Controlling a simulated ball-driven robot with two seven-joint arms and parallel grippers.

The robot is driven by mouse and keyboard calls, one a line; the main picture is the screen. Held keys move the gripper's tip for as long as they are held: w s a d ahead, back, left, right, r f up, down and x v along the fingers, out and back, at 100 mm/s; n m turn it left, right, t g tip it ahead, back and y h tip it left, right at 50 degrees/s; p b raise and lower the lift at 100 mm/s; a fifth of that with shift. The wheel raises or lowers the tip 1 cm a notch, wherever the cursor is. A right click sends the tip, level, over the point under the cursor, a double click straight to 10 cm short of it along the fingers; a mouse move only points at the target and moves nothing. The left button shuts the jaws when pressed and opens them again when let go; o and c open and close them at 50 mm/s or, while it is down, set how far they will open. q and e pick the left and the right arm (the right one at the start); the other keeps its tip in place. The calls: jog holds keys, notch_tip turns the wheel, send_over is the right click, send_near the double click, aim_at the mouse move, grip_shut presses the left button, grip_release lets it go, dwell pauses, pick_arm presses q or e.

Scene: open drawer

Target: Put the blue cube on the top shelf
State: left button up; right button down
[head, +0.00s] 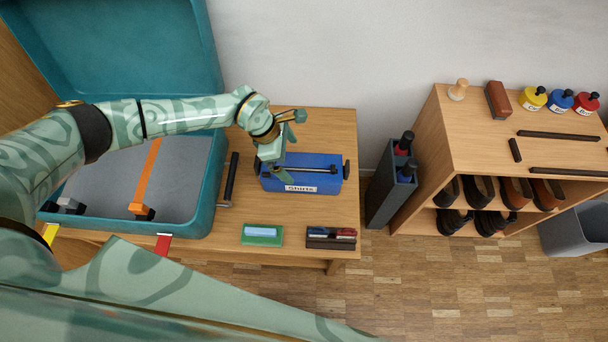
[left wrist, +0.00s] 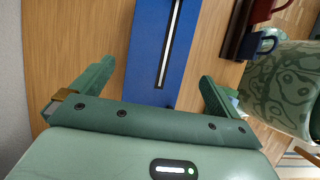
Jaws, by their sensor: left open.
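A blue box (head: 328,178) with a white "Shirts" label and a dark bar along its top sits on the wooden table (head: 330,125). My left gripper (head: 287,147) is open and empty over the box's left part. In the left wrist view its fingers (left wrist: 156,74) are spread wide, one on each side of the box; I cannot tell their height above it. The wooden shelf unit (head: 470,130) stands at the right. My right gripper is not in view.
The shelf top holds a stamp (head: 458,89), a brown block (head: 497,100), several round jars (head: 560,101) and dark bars; its front left is bare. Shoes fill lower shelves. A grey holder (head: 388,190) stands between table and shelf. An open teal case (head: 205,200) is left.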

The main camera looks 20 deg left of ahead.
aim_at(301, 166)
pick_arm(q)
jog(key=b+x, duration=0.1)
jog(key=x, duration=0.2)
jog(key=shift+f, duration=0.2)
jog(key=shift+w+d+f+b, duration=0.1)
jog(key=shift+d+f+b, duration=0.2)
jog(key=shift+f, duration=0.15)
jog(key=b+x, duration=0.1)
jog(key=x, duration=0.2)
jog(key=b+x, duration=0.1)
jog(key=shift+w+d+f+b, duration=0.2)
jog(key=shift+w+d+b, duration=0.1)
jog(key=shift+d+b, duration=0.05)
jog(key=shift+r, duration=0.15)
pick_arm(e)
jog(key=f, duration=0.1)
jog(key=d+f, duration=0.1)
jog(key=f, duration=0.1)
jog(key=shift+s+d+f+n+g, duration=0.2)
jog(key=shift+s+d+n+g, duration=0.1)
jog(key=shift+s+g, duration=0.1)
pick_arm(q)
jog(key=c, duration=1.2)
jog(key=shift+o, duration=0.2)
jog(key=shift+r, duration=0.1)
